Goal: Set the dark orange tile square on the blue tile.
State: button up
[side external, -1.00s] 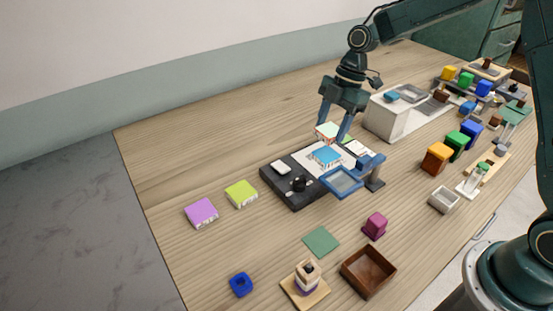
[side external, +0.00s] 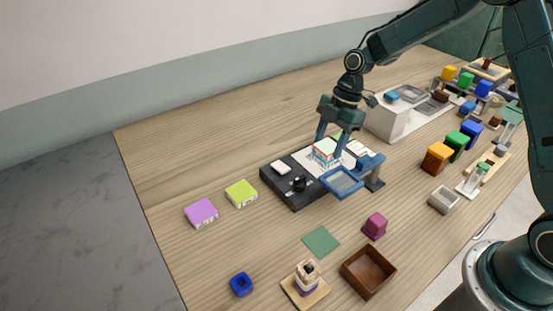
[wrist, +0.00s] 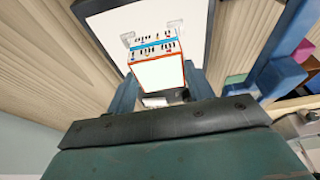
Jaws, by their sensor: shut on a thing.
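My gripper (side external: 330,146) is shut on the dark orange tile (side external: 325,146), which has a pale top and an orange rim. In the wrist view the tile (wrist: 158,74) sits between the two fingers. The blue tile (side external: 323,163) is directly below it on a white surface, mostly covered. In the wrist view a blue edge (wrist: 155,48) shows just beyond the orange tile's marked side, and the two edges look nearly parallel. I cannot tell whether the tiles touch.
The white surface lies on a black base (side external: 293,198) with a black knob (side external: 299,184). A blue-framed magnifier (side external: 342,181) stands close in front of the tiles. Purple (side external: 201,211) and lime (side external: 241,192) tiles lie to the left. Bare table lies behind.

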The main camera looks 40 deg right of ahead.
dwell(0.3)
jog(key=o, duration=1.1)
jog(key=shift+o, duration=0.2)
jog(key=shift+r, duration=0.1)
jog(key=v, duration=1.3)
jog(key=shift+r, duration=0.25)
jog(key=shift+d, duration=0.15)
